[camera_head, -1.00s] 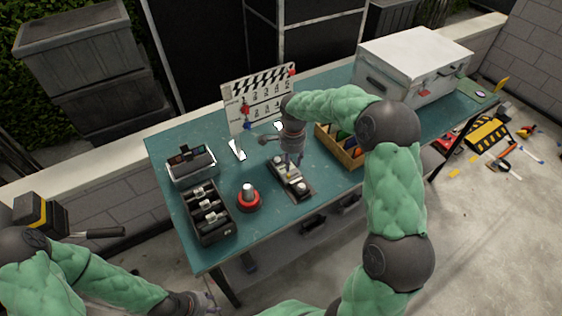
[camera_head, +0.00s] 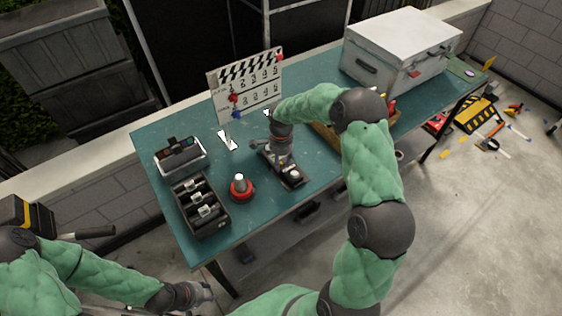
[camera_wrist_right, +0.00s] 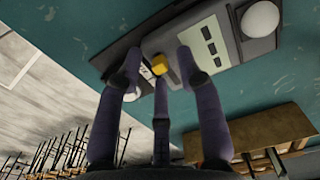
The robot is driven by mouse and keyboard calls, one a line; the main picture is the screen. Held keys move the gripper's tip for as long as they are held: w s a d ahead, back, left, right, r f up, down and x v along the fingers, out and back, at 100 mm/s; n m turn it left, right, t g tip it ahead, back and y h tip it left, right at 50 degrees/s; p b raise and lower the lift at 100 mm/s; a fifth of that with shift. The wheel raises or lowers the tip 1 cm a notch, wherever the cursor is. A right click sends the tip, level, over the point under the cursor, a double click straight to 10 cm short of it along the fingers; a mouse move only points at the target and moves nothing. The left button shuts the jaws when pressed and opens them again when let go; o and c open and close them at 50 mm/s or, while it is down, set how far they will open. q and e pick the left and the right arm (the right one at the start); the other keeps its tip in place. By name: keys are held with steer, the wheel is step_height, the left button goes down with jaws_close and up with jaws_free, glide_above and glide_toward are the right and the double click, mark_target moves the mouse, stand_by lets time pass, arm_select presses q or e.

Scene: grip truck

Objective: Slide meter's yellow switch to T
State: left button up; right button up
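The meter (camera_head: 291,178) is a grey and black device lying on the teal table. In the right wrist view the meter (camera_wrist_right: 228,55) shows a pale face with dark windows, a white round knob at its end and a small yellow switch (camera_wrist_right: 159,65). The letter T is not readable. My right gripper (camera_wrist_right: 160,68) is open, its purple fingers spread around the yellow switch with gaps at the sides; contact cannot be told. In the head view my right gripper (camera_head: 281,160) is low over the meter. My left gripper (camera_head: 207,292) is off the table's near edge; its fingers are too small to judge.
A red button with a white top (camera_head: 240,187) and a black charger rack (camera_head: 201,207) stand left of the meter. A clapperboard (camera_head: 246,86) stands behind. A wooden crate (camera_head: 326,136) is to its right, partly behind my right arm. A white case (camera_head: 402,50) stands farther right.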

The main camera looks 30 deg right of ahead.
mark_target(281, 163)
steer(key=shift+f, duration=0.2)
jaws_close()
jaws_free()
steer(key=shift+r, duration=0.15)
step_height(281, 163, up, 12)
stand_by(0.4)
steer(key=shift+f, duration=0.2)
stand_by(0.3)
